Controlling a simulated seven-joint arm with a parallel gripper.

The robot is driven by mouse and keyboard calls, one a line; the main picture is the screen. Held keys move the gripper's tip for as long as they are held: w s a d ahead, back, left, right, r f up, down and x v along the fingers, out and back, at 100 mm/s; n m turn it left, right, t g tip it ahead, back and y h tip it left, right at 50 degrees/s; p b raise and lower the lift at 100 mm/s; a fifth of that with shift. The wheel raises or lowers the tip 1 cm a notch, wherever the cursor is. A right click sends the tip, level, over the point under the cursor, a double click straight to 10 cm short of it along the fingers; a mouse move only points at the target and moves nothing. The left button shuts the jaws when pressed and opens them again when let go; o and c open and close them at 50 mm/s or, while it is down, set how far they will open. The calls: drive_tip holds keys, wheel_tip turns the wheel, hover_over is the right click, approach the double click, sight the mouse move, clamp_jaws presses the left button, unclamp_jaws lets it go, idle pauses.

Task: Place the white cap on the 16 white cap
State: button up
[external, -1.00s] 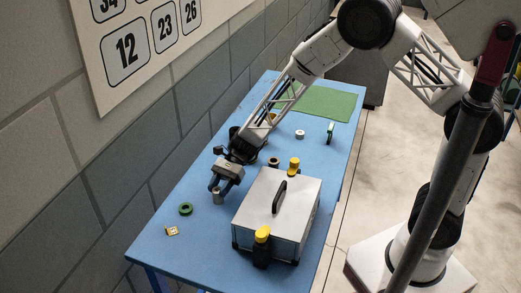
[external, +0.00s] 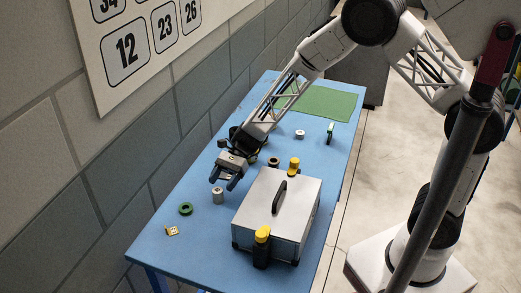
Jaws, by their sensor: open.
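A small, pale grey-white cylinder (external: 217,196) stands upright on the blue table, left of the metal case. It is too small to tell whether it is a single cap or a stack, and no number can be read on it. A small white round piece (external: 300,134) lies farther back, near the green mat. My gripper (external: 223,183) is open and empty, with its fingers spread just above and behind the cylinder, apart from it.
A metal case (external: 296,196) with a black handle fills the table's right side. Yellow-topped dark items (external: 262,247) stand at its front and back (external: 294,166). A green ring (external: 185,209) and a small yellowish plate (external: 172,231) lie at the front left. A green mat (external: 325,103) lies at the back.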

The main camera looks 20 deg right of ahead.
drive_tip(key=v, duration=0.9)
drive_tip(key=shift+w+d+r, duration=0.1)
drive_tip(key=shift+w+d, duration=0.05)
drive_tip(key=shift+d+r, duration=0.1)
idle(0.7)
drive_tip(key=s+d+r+n+t+h, duration=0.2)
drive_tip(key=s+d+r+n+h, duration=0.1)
drive_tip(key=d+r, duration=0.65)
drive_tip(key=s+d+r+n+t+h, duration=0.2)
drive_tip(key=s+d+r+n, duration=0.3)
drive_tip(key=d, duration=0.7)
drive_tip(key=s+d+r+n+t+h, duration=0.1)
drive_tip(key=s+d+r+t+h, duration=0.2)
drive_tip(key=s+d, duration=0.4)
drive_tip(key=s+d+r+n+t+h, duration=0.1)
drive_tip(key=s+d+r+t+h, duration=0.2)
drive_tip(key=d, duration=1.1)
drive_tip(key=s+r, duration=0.2)
drive_tip(key=s, duration=0.1)
drive_tip(key=shift+s+r+n, duration=0.35)
drive_tip(key=shift+n, duration=0.05)
